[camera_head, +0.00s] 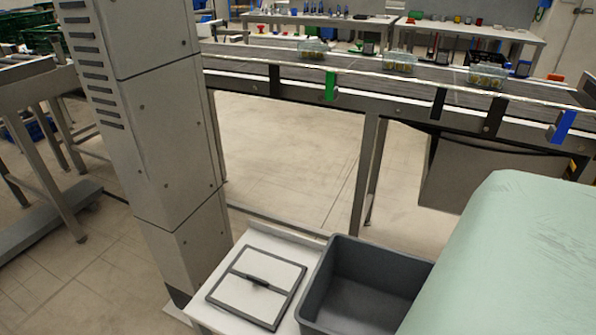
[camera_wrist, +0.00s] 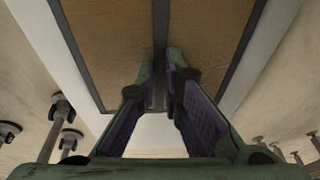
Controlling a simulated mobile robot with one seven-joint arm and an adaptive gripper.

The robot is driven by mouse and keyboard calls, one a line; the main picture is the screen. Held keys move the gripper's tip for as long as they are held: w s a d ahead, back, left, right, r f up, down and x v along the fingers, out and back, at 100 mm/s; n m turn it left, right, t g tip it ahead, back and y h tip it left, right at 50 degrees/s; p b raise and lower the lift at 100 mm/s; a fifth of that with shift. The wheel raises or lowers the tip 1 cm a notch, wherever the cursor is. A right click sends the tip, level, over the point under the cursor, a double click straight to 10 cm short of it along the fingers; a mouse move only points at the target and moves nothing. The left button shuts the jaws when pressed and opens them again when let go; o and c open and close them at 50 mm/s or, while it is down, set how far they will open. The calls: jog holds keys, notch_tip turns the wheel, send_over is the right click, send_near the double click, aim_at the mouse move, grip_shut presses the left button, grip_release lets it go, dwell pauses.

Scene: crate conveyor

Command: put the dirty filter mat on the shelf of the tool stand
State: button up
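In the wrist view, a filter mat with brown, dirty-looking panels (camera_wrist: 110,40) in a dark frame fills the upper middle. My gripper (camera_wrist: 177,66) points at its central bar; the fingertips are close together there. The handle is hidden, and I cannot tell whether the fingers are closed on it. In the head view, another framed mat with clean white panels and a dark handle (camera_head: 257,281) lies flat on a white shelf top (camera_head: 281,243), apparently the tool stand's. My gripper and the brown mat do not show in the head view.
An empty grey bin (camera_head: 318,286) stands right of the white mat. A tall grey column with vent slots (camera_head: 150,130) rises at left. A conveyor (camera_head: 350,66) with several clear crates crosses behind. A pale green rounded surface (camera_head: 510,250) fills the lower right. Open floor lies between.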

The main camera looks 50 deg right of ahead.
jog(key=o, duration=0.4)
jog(key=shift+c, duration=0.2)
jog(key=p+v, duration=0.1)
jog(key=v, duration=1.1)
jog(key=shift+a, duration=0.1)
